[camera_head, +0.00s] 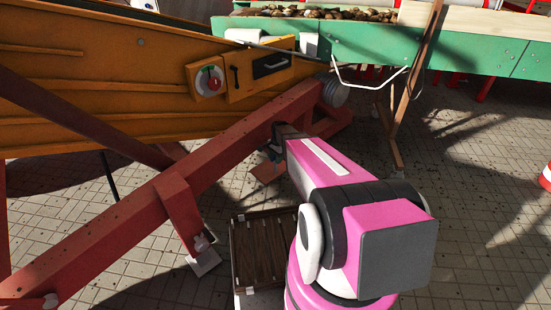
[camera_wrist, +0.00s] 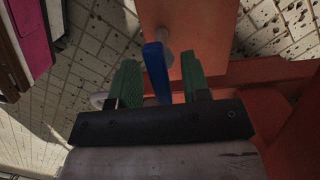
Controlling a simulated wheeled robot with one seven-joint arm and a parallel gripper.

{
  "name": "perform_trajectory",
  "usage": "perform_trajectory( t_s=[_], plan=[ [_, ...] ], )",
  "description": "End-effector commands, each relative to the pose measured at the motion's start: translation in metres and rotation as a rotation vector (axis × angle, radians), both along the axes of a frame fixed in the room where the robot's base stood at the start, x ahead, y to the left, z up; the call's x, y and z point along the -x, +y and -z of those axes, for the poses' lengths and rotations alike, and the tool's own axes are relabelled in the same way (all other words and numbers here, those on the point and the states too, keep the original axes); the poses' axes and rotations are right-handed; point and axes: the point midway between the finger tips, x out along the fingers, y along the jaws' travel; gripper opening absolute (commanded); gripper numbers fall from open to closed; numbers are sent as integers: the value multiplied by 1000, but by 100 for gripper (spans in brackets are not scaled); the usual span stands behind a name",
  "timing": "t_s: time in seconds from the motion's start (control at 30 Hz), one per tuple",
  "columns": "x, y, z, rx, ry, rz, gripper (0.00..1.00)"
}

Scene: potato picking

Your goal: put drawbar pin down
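The drawbar pin's blue handle (camera_wrist: 157,74) stands between the green fingers of my gripper (camera_wrist: 161,68) in the wrist view. The handle is close to the left finger, and a gap shows between it and the right finger. My gripper looks open around it. A pale round piece (camera_wrist: 166,57) shows beside the handle, against an orange plate (camera_wrist: 200,22). How far the pin sits in the plate is hidden. In the head view, the plate (camera_head: 267,170) shows under the red beam (camera_head: 215,150), and my gripper is mostly hidden by the beam and my pink arm.
The red beam runs diagonally beside my arm. An orange machine side (camera_head: 110,90) stands behind it, with a green conveyor (camera_head: 360,42) at the back. A slatted wooden crate (camera_head: 240,262) sits on the paving left of my arm. Paving at right is mostly free.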

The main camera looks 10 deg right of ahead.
Motion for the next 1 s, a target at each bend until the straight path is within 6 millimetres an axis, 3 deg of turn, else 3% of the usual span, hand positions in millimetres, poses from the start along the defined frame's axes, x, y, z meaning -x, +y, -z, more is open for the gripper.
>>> perform_trajectory(
  t_s=[0.37,0.8,1.0],
  plan=[
    [0,-1,-8,0,-1,0,42],
    [-6,-11,-86,0,-1,0,42],
    [-8,-14,-112,1,-1,0,42]
  ],
)
